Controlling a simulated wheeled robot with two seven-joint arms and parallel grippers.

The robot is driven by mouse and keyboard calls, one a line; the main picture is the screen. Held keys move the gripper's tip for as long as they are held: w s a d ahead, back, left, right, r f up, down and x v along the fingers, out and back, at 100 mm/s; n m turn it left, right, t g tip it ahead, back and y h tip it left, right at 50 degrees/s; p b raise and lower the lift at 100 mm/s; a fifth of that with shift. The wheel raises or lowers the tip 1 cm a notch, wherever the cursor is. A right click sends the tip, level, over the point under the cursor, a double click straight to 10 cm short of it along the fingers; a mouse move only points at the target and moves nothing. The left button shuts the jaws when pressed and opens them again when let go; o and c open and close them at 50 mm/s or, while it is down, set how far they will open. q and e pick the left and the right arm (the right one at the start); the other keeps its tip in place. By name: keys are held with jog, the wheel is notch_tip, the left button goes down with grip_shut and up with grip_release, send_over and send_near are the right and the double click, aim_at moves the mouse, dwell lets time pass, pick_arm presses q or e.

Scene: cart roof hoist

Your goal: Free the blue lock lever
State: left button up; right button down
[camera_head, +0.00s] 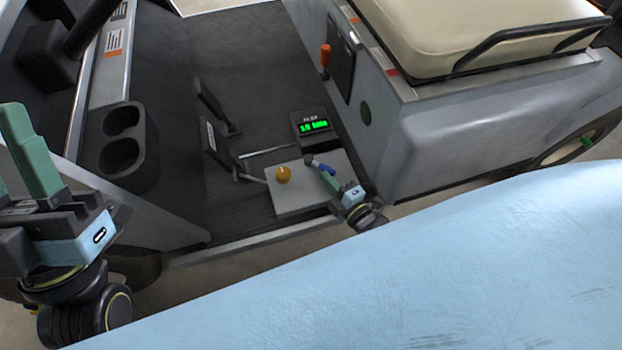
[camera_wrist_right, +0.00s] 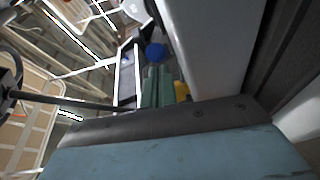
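The blue lock lever (camera_head: 326,171) is on the grey plate on the cart floor, and its blue end (camera_wrist_right: 155,52) also shows in the right wrist view. My right gripper (camera_head: 333,181) is at the lever. In the right wrist view its green fingers (camera_wrist_right: 158,86) lie close together, with the blue end right at their tips. I cannot tell whether they grip the lever or only touch it. My left gripper (camera_head: 28,150) is at the far left, away from the lever.
A yellow knob (camera_head: 283,174) stands on the grey plate (camera_head: 300,203) left of the lever. A box with a green display (camera_head: 313,126) is behind it. Two pedals (camera_head: 215,148) stand at the left. The seat base (camera_head: 470,140) rises close on the right, with an orange-handled lever (camera_head: 325,57).

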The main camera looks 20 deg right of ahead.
jog(key=shift+d, duration=0.45)
